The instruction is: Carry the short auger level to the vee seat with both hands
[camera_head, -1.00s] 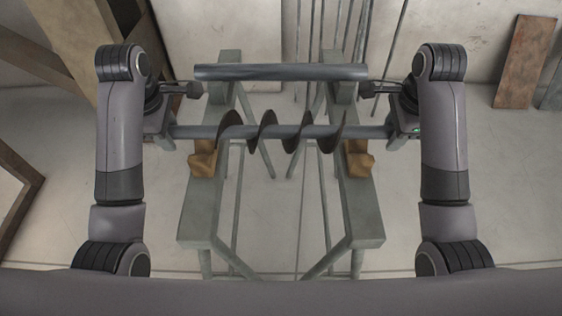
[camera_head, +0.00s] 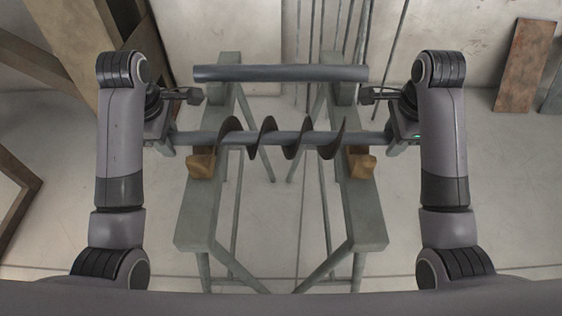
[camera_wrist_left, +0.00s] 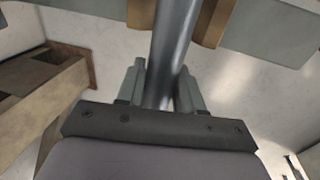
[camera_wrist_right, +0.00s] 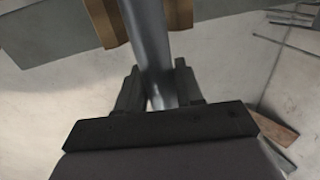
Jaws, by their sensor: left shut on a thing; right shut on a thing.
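The short auger (camera_head: 268,138), a grey shaft with dark spiral flights, lies crosswise and looks about level in the head view. My left gripper (camera_head: 171,139) is shut on its left end, and my right gripper (camera_head: 391,137) on its right end. The shaft also shows between the fingers in the left wrist view (camera_wrist_left: 173,45) and the right wrist view (camera_wrist_right: 150,40). The vee seat has a left wooden block (camera_head: 201,166) and a right wooden block (camera_head: 361,166). The shaft crosses over both blocks; I cannot tell whether it touches them.
The blocks sit on two grey-green trestles (camera_head: 197,222) and (camera_head: 361,215). A thick grey pipe (camera_head: 280,73) lies across the trestles behind the auger. Timber frames (camera_head: 40,70) stand at the left, and a rusty plate (camera_head: 527,65) leans on the back wall.

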